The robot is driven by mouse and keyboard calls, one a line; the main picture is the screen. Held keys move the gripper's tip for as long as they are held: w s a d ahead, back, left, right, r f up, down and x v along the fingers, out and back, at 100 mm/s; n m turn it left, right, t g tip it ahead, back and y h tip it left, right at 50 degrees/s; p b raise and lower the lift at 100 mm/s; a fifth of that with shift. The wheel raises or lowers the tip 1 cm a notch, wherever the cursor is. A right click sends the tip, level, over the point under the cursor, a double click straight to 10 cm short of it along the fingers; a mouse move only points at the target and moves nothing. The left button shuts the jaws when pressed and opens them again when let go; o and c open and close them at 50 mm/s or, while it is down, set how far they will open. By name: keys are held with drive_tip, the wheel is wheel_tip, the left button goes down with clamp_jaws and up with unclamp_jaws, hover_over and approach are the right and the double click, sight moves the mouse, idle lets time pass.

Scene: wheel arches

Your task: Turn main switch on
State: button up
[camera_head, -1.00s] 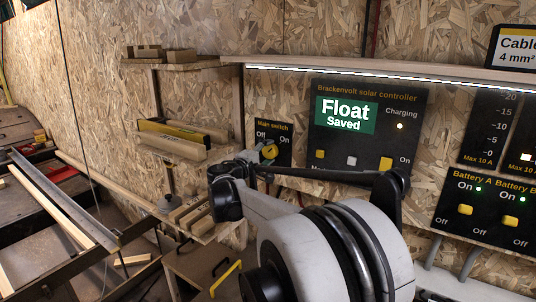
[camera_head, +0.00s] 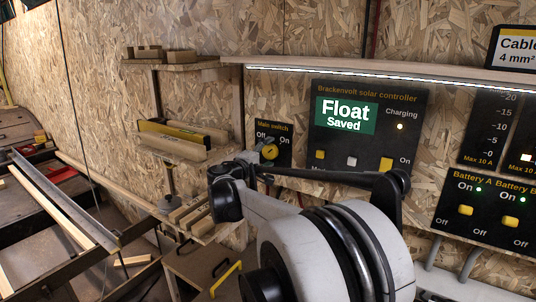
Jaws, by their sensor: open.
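The main switch (camera_head: 269,153) is a yellow round knob on a small black panel (camera_head: 284,158) on the wooden wall. The panel has "Off" at its left and "On" at its right. A small greenish piece shows at the knob's top, between the two words; the knob's exact setting is hard to read. My gripper (camera_head: 258,164) is at the lower left of the knob, close against it. It is small and partly hidden by my own arm, and its jaws are open. Whether it touches the knob cannot be told.
The solar controller (camera_head: 414,143) is right of the switch, its screen reading "Float Saved". Battery switches (camera_head: 490,211) are further right. Wooden shelves (camera_head: 170,64) with a spirit level (camera_head: 172,133) are at the left. A lit shelf edge (camera_head: 380,73) runs above the panels.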

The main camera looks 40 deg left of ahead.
drive_tip(key=s+d, duration=0.1)
drive_tip(key=s, duration=1.1)
drive_tip(key=shift+d, duration=0.2)
